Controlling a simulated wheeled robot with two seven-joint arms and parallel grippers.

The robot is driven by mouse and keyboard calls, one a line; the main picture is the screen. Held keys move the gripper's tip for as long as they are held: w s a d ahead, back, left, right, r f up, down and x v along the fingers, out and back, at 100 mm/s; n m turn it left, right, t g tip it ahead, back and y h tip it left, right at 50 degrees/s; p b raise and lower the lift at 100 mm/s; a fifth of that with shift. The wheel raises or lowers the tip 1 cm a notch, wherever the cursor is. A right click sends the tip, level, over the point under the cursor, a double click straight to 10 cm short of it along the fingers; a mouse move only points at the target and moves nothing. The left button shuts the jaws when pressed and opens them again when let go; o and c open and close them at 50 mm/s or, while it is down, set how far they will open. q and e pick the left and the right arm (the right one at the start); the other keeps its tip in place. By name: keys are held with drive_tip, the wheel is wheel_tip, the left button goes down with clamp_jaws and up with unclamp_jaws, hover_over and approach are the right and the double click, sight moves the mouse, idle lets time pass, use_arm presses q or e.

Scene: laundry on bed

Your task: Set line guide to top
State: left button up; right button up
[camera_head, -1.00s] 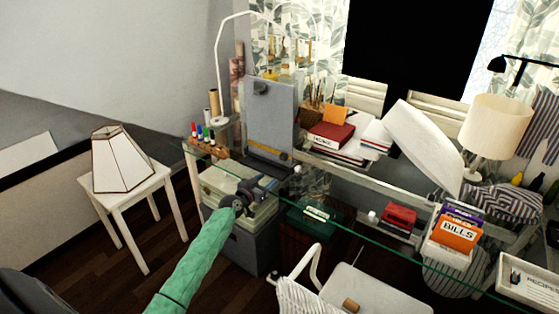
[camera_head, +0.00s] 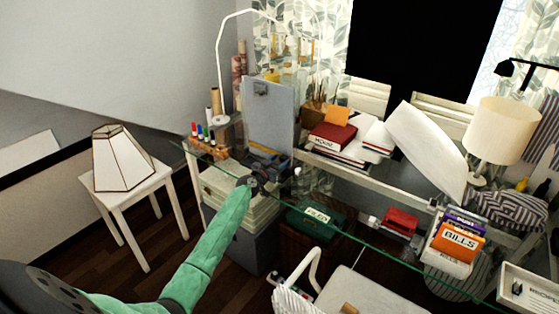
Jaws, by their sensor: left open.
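A grey upright board (camera_head: 269,118) with a dark clip (camera_head: 260,88) at its top stands on the glass desk at the back left. The line guide (camera_head: 270,152) appears as a dark and yellowish bar across the board's lower part, well below the clip. My left gripper (camera_head: 266,176), at the end of the green-sleeved arm, is open just in front of the board's foot, a little below the bar. Its dark fingers partly overlap the board's base, and I cannot tell whether they touch it. My right gripper is not in view.
Marker pens (camera_head: 203,135) stand left of the board. A red book (camera_head: 331,137) and papers lie to its right. A white lamp (camera_head: 236,70) arches behind the board. A white chair (camera_head: 355,290) stands in front of the glass desk (camera_head: 345,232).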

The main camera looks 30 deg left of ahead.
use_arm(q)
drive_tip(key=shift+w, duration=0.2)
drive_tip(key=shift+w+d, duration=0.1)
drive_tip(key=shift+w, duration=0.05)
drive_tip(key=shift+c, duration=0.4)
clamp_jaws()
drive_tip(key=shift+r, duration=0.1)
